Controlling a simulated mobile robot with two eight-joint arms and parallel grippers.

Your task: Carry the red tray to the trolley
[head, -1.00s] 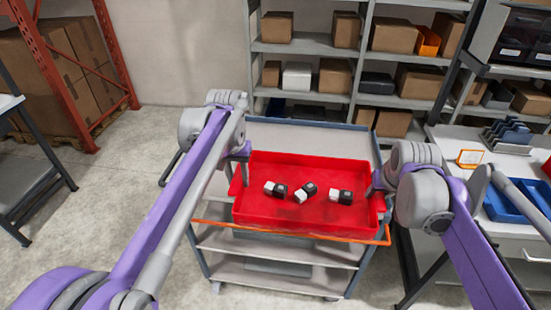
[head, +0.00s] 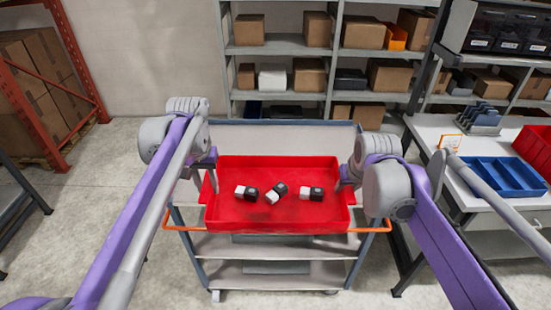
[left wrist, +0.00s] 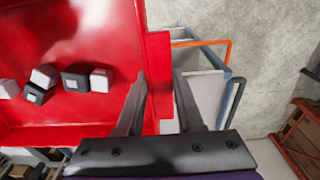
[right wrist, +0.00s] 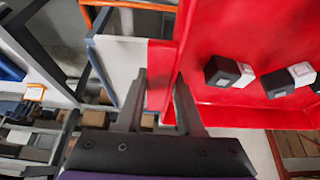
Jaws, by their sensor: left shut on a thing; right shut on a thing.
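The red tray (head: 280,220) is level between my two arms and overlaps the top of the grey trolley (head: 290,138) in the head view. Three black-and-white blocks (head: 276,193) lie in it. My left gripper (head: 208,168) is shut on the tray's left wall, with its fingers on both sides of it in the left wrist view (left wrist: 160,85). My right gripper (head: 345,180) is shut on the right wall, also seen in the right wrist view (right wrist: 160,85). The tray hides most of the trolley's top, so I cannot tell whether they touch.
The trolley's orange handle (head: 375,228) runs along its near side. A workbench (head: 440,125) with a blue bin (head: 505,177) stands close on the right. Shelves with boxes (head: 285,62) are behind. A red-orange rack (head: 75,60) is far left, with open floor before it.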

